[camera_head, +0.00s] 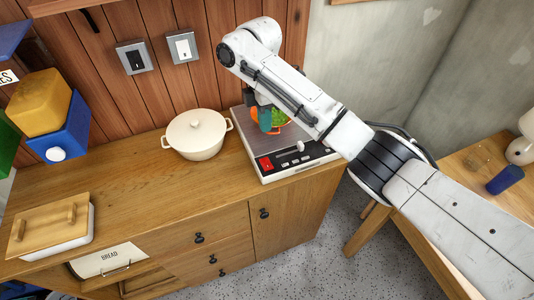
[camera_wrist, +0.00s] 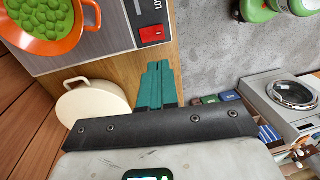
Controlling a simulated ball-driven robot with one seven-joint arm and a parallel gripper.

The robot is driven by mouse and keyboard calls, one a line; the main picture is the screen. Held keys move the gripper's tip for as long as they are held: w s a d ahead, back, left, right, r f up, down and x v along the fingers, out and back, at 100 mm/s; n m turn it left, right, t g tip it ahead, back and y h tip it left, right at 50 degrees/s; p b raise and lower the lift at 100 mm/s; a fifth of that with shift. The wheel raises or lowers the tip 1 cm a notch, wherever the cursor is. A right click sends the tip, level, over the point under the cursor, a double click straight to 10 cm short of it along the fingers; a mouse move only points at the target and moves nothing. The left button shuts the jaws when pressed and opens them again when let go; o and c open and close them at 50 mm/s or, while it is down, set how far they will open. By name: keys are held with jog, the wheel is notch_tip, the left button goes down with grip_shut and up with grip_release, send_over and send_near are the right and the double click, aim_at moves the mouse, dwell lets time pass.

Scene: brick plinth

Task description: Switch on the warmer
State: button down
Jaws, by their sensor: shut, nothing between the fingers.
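The warmer (camera_head: 301,158) is a grey and white appliance with a flat top on the wooden counter. Its red switch (camera_head: 265,163) is at the left end of the front panel, and shows in the wrist view (camera_wrist: 152,34). An orange pan of green food (camera_wrist: 41,22) sits on top, partly hidden behind my gripper in the head view. My gripper (camera_head: 267,128) has teal fingers pressed together and empty, over the warmer. In the wrist view its fingertips (camera_wrist: 158,65) appear just below the red switch, with a gap between them in the picture.
A cream lidded pot (camera_head: 196,134) stands close to the warmer's left. Two wall switches (camera_head: 182,47) are on the planks behind. A side table (camera_head: 468,172) with a blue cup (camera_head: 505,179) is right.

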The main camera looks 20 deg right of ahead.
jog(key=b, duration=0.6)
send_near(268, 167)
jog(key=f, duration=0.5)
jog(key=shift+s, duration=0.3)
jog(key=shift+s+f+p, duration=0.15)
jog(key=shift+f+p, duration=0.3)
jog(key=shift+f, duration=0.45)
jog(key=shift+f, duration=0.1)
